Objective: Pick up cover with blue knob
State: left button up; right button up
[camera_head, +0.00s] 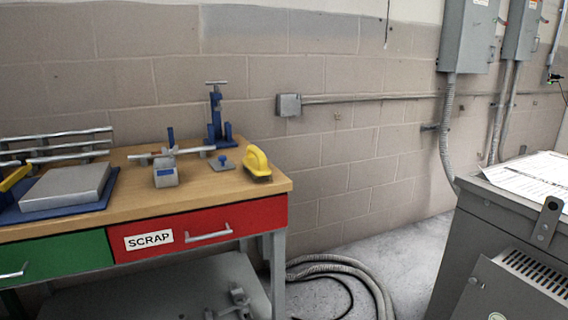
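A small flat blue-grey plate with a small raised blue knob (221,163) lies on the wooden workbench top (215,186), near its right end. It looks like the cover with the blue knob, though it is small in this view. It lies just left of a yellow handled tool (257,162) and in front of a blue upright fixture (217,128). Neither of my grippers shows in the head view.
A grey device with a crossbar (166,176) stands left of the plate. A grey slab (67,185) on a blue base is further left. The bench has a green drawer (60,262) and a red SCRAP drawer (205,226). A grey cabinet (480,240) stands right, beyond floor hoses (345,265).

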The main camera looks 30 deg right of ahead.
aim_at(221, 163)
jog(key=i+z, duration=0.85)
jog(key=i+j, duration=0.1)
jog(key=i, duration=0.2)
jog(key=i+j, duration=0.1)
jog(key=i, duration=0.15)
jog(key=k+z, duration=0.2)
jog(key=k, duration=0.45)
